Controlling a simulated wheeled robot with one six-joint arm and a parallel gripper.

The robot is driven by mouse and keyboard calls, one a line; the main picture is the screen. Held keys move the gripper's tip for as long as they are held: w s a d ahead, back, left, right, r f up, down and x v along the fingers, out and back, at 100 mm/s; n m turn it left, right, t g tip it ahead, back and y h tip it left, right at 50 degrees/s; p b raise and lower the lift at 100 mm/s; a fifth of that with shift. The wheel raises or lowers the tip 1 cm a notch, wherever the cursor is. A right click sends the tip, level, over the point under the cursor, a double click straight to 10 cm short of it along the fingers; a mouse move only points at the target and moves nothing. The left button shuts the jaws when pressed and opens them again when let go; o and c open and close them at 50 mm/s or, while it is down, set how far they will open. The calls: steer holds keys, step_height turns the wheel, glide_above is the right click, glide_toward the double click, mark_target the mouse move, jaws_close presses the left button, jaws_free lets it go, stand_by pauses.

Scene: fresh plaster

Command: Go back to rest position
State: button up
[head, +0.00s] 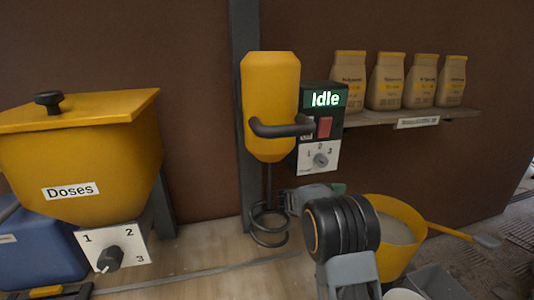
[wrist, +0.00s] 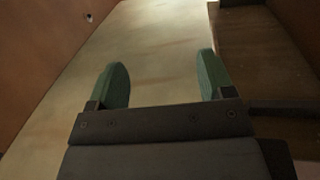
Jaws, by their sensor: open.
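My gripper (wrist: 162,80) is open in the wrist view, with its two green fingers apart and nothing between them. Beyond the fingers lies the pale worktop (wrist: 125,48). In the head view my arm reaches in from the bottom, and one green fingertip (head: 339,188) shows just behind its dark wrist joint. The gripper is right of the mixer's wire whisk (head: 268,222) and by the rim of the yellow bucket (head: 402,215). The bucket holds a pale grey material and is partly hidden by my arm.
A yellow mixer (head: 270,85) with a dark handle hangs beside a control box (head: 322,130) reading "Idle". A yellow "Doses" hopper (head: 75,160) with a dial stands left, above a blue container (head: 40,250). Several bags (head: 386,82) stand on a shelf (head: 385,120). A trowel (head: 465,234) touches the bucket's right side.

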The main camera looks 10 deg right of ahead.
steer(key=s+d+r+n+t+b, duration=0.1)
steer(key=s+d+r+n+t, duration=0.1)
steer(key=s+d+r+t, duration=0.9)
steer(key=w+a+r+n+t+y+p, duration=0.2)
steer(key=a+n+y+p, duration=0.35)
steer(key=a+y, duration=0.4)
steer(key=w+a+r+n+t+y+p, duration=0.25)
steer(key=a+n+y+p, duration=0.35)
steer(key=a, duration=0.6)
steer(key=s+a+f+n+g+y+p, duration=0.1)
steer(key=s+a+n+g+p, duration=0.2)
steer(key=s, duration=0.4)
steer(key=s+a+f+n+g+y+p, duration=0.1)
steer(key=s+a+f+n+g+p, duration=0.1)
steer(key=s+a+g, duration=0.4)
steer(key=shift+s+a+n+p, duration=0.6)
steer(key=shift+s+n+p, duration=0.1)
steer(key=shift+s, duration=0.45)
steer(key=shift+g+y, duration=0.25)
